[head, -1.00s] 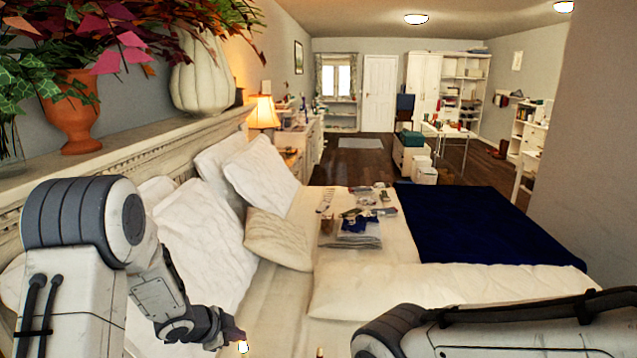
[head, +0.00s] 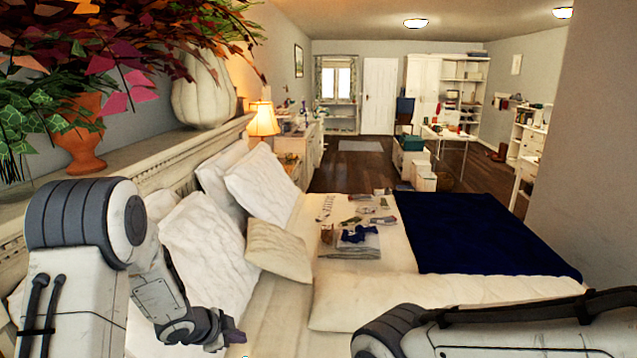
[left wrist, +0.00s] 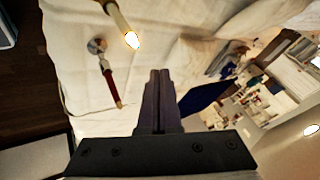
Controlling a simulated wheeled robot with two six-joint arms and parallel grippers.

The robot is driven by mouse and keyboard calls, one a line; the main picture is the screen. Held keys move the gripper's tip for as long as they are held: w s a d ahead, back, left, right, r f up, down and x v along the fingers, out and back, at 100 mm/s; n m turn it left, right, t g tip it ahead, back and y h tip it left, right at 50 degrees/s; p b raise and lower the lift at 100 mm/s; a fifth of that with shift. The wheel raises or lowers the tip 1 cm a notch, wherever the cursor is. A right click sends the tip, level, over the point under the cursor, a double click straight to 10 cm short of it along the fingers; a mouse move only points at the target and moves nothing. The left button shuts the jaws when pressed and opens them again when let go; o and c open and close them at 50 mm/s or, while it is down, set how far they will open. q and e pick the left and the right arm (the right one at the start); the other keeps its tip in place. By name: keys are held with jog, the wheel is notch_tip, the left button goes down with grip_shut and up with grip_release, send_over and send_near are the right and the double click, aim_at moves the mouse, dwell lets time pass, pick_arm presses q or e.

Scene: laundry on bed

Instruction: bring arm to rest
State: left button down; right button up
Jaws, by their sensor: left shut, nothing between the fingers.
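My left arm comes in from the left in the head view, bent down over the near side of the bed. My left gripper (head: 236,338) is near the bottom edge, in front of the pillows. In the left wrist view its two dark fingers (left wrist: 158,88) lie together, shut and empty. My right arm (head: 480,330) crosses the lower right of the head view; its gripper is out of view.
The bed holds white pillows (head: 208,248), a small pile of folded clothes (head: 350,245) and a dark blue blanket (head: 475,232). A plant pot (head: 78,145) stands on the ledge at left. The left wrist view shows a pale stick with a bright tip (left wrist: 120,22) and a red stick (left wrist: 111,86).

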pick_arm(q)
jog(key=s+d+r+n+y+b, duration=0.2)
jog(key=s+d+r+n+y, duration=0.15)
jog(key=s+d+r, duration=0.4)
jog(key=s+d+r+n+g, duration=0.1)
jog(key=s+d+n+g, duration=0.1)
jog(key=s, duration=1)
jog(key=s+d+r+n+g+b, duration=0.1)
jog(key=s+d+g, duration=0.3)
jog(key=s, duration=0.9)
jog(key=shift+s+d+r+n+h, duration=0.2)
jog(key=shift+d+r+n+h, duration=0.15)
jog(key=shift+r+n+h, duration=0.15)
